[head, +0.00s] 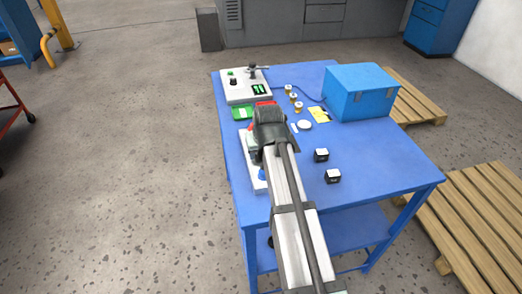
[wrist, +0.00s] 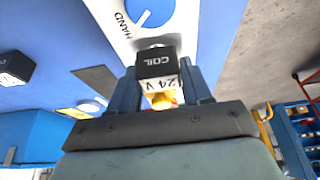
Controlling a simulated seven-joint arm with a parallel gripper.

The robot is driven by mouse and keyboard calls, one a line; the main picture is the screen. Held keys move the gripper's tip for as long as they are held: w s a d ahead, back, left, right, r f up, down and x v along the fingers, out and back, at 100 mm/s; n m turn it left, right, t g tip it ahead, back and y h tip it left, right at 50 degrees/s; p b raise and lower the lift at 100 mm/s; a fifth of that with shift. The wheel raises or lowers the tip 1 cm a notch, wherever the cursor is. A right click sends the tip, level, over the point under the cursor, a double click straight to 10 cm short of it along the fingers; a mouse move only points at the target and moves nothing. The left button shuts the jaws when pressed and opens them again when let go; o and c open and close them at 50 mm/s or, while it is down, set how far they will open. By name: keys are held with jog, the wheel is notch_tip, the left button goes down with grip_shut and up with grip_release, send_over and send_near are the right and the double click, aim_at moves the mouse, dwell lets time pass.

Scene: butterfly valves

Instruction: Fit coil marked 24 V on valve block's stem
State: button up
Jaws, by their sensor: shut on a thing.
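In the wrist view my gripper (wrist: 163,82) is shut on a black coil (wrist: 155,66) with a white band, marked COIL and 24 V. The coil sits between the two fingers. A yellow-gold part (wrist: 163,98) shows just beyond the 24 V band; I cannot tell whether it is a stem. A white plate (wrist: 195,20) with a blue knob (wrist: 150,10) and the word HAND lies beside the coil. In the head view my arm covers the coil and most of the plate (head: 259,184). The valve block's stem cannot be made out.
Two black-and-white coils (head: 321,155) (head: 333,176) stand on the blue table (head: 385,160), right of my arm. A blue box (head: 357,93), several brass-coloured fittings (head: 293,97), a yellow card (head: 320,114) and a control box (head: 243,86) stand farther back. The table's right front is clear.

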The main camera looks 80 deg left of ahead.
jog(key=o, duration=1.6)
jog(key=shift+r, duration=0.15)
jog(key=shift+r, duration=3.6)
jog(key=shift+w, duration=0.1)
